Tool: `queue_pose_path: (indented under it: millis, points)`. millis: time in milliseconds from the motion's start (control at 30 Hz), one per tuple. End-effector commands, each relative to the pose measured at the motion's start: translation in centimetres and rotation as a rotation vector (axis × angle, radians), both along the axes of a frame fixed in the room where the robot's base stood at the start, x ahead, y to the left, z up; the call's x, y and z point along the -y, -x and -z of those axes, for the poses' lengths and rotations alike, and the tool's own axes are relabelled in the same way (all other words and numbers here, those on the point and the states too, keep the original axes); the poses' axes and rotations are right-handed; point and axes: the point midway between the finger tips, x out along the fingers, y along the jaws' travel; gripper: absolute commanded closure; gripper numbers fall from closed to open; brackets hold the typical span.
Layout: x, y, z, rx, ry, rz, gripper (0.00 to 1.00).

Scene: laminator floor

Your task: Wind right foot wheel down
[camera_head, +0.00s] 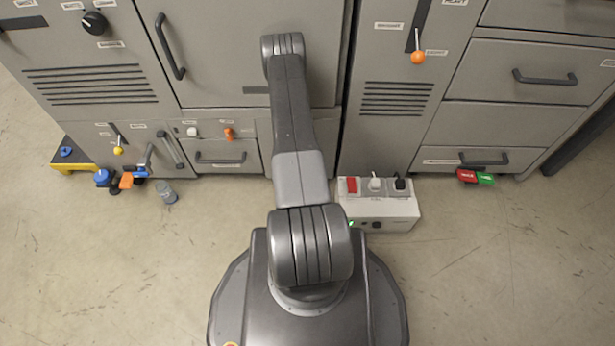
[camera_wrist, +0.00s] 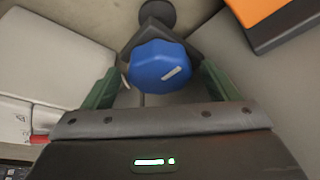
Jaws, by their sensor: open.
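A blue foot wheel (camera_wrist: 160,66) with a white mark on its face shows in the middle of the wrist view. It sits in front of a dark bracket (camera_wrist: 156,32) with a round dark foot. My gripper (camera_wrist: 160,85) is open, with one green finger on each side of the wheel. I cannot tell whether either finger touches it. In the head view my own arm hides the gripper, and I cannot make out this wheel there. Another blue wheel (camera_head: 102,177) shows at the cabinet's lower left in the head view.
A pale switch box (camera_head: 378,212) stands on the floor right of my arm. Red and green blocks (camera_head: 476,177) lie by the right cabinet. An orange panel (camera_wrist: 258,10) is near the wheel.

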Motion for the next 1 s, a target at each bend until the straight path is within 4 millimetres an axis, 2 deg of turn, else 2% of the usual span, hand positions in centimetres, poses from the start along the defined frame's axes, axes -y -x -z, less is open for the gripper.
queue_pose_path:
  millis: [167,500,700,1000]
  points:
    - [-0.4,0.3,-1.6,0.001,0.0,0.0,0.19]
    - [-2.5,2.3,-8.6,0.0,0.0,-0.003,0.19]
    - [-3.4,3.3,-11.6,0.001,-0.001,-0.003,0.19]
    - [-3.8,3.7,-12.8,0.0,0.0,0.0,0.19]
